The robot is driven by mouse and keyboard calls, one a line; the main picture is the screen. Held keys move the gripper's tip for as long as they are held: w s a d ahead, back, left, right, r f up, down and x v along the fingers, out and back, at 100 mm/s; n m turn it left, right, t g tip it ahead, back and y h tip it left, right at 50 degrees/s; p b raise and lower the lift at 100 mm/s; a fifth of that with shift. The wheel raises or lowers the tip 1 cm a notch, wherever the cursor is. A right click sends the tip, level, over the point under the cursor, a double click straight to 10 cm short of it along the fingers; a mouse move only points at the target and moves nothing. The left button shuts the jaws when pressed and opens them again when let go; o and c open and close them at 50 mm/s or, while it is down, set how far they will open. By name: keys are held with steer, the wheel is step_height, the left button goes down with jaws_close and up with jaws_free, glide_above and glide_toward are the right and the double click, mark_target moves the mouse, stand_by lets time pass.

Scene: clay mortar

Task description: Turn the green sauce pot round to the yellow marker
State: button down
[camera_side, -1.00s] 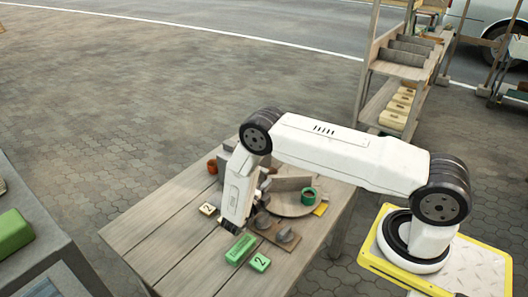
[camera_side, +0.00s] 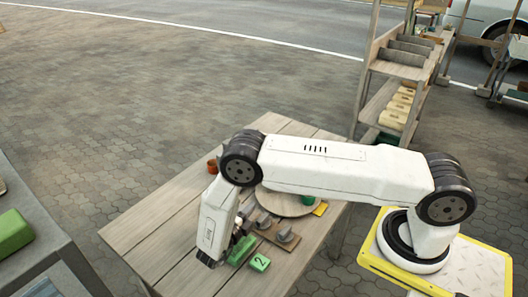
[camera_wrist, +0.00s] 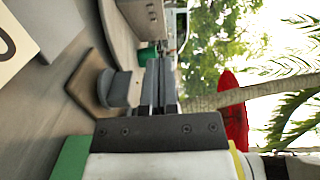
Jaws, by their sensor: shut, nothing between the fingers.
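The green sauce pot (camera_side: 307,201) shows only as a sliver in the side view, mostly covered by my arm. In the wrist view a small green pot (camera_wrist: 147,54) shows just beyond my fingertips, partly hidden. It stands on a round wooden turntable (camera_side: 275,207). The flat yellow marker (camera_side: 320,209) lies at the turntable's right edge.
A board with grey knobs (camera_side: 285,238) lies in front of the turntable. A green block (camera_side: 241,250) and a green tile marked 2 (camera_side: 259,263) are close to my gripper. An orange-red pot (camera_side: 212,166) stands behind. The table's left part is clear.

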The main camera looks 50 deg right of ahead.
steer(key=shift+w+a, duration=0.1)
steer(key=shift+a, duration=0.8)
steer(key=c, duration=0.7)
jaws_free()
steer(key=shift+r, duration=0.15)
steer(key=shift+o, duration=0.9)
steer(key=shift+r, duration=0.25)
step_height(320, 180, up, 16)
steer(key=w+d+f+n+t+y, duration=0.1)
steer(key=w+d+n+t+y, duration=0.1)
steer(key=w+d+t+y, duration=0.4)
steer(key=w+d+f+n+t+y, duration=0.1)
steer(key=w+d+n+t+y, duration=0.15)
steer(key=w+y, duration=0.6)
steer(key=s+d+r+n+g+y, duration=0.1)
steer(key=s+d+g+y, duration=0.1)
steer(key=s+d+g, duration=0.5)
steer(key=s+d+r+n+g+y, duration=0.1)
steer(key=s+d+n+g+y, duration=0.3)
steer(key=s, duration=0.6)
steer(key=f, duration=0.3)
steer(key=f+m+t+h, duration=0.1)
steer(key=f, duration=0.3)
steer(key=d+f+m+h, duration=0.1)
steer(key=f, duration=0.2)
steer(key=shift+w+d+f+h, duration=0.1)
steer(key=shift+w+f+h, duration=0.05)
steer(key=shift+f+h, duration=0.1)
steer(key=shift+f, duration=0.25)
